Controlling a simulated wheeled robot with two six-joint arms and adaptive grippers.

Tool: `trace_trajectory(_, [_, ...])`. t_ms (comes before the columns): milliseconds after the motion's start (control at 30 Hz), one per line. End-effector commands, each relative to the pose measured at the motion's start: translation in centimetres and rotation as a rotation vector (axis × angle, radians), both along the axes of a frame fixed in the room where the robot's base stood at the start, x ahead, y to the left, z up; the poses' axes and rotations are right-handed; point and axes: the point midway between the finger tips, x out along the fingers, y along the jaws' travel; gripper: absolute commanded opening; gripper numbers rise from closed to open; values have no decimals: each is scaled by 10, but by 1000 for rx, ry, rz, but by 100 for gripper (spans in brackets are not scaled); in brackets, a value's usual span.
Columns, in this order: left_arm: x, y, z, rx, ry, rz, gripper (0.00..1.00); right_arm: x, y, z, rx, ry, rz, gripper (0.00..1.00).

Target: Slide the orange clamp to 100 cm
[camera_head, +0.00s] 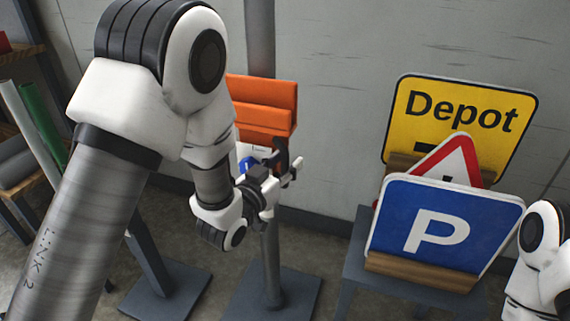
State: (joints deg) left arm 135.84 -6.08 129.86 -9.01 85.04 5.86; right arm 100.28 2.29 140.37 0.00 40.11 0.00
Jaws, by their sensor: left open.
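The orange clamp (265,105) is a wide ribbed block on an upright grey pole (259,35). The pole runs down to a dark flat base (290,298). My left arm covers the clamp's left part. My left gripper (287,166) is open, just below the clamp and in front of the pole. I cannot tell whether it touches either. A small white and blue part (246,162) shows behind the gripper, partly hidden. No height marks on the pole are readable. Part of my right arm shows at the lower right edge, but its gripper is out of view.
To the right, a grey stand (352,262) bears a blue P sign (395,222), a red-edged triangular sign (458,155) and a yellow Depot sign (425,98). A shelf at the far left holds a green tube (38,115). Some floor is clear between pole and stand.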

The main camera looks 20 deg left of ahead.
Motion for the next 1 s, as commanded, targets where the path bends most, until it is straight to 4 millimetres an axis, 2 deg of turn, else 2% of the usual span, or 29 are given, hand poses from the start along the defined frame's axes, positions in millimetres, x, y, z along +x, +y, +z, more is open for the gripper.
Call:
trace_trajectory(233, [4, -1, -1, -1, 2, 1, 43, 0, 0, 0, 0, 0, 0, 40])
trace_trajectory(267, [4, -1, -1, -1, 2, 1, 40, 0, 0, 0, 0, 0, 0, 40])
trace_trajectory(300, [4, -1, -1, 0, 2, 1, 26, 0, 0, 0, 0, 0, 0, 40])
trace_trajectory(367, [4, -1, -1, -1, 2, 1, 4, 0, 0, 0, 0, 0, 0, 40])
trace_trajectory(400, [4, -1, -1, 0, 2, 1, 0, 0, 0, 0, 0, 0, 0, 40])
trace_trajectory(633, [4, -1, 4, 0, 1, 1, 0, 0, 0, 3, 0, 1, 0, 40])
trace_trajectory(767, [4, -1, 27, -1, -4, 1, 0, 0, 0, 20, 0, 1, 0, 40])
trace_trajectory(1000, [5, 0, 93, -2, -15, 2, 0, 0, 0, 64, 0, 0, 0, 40])
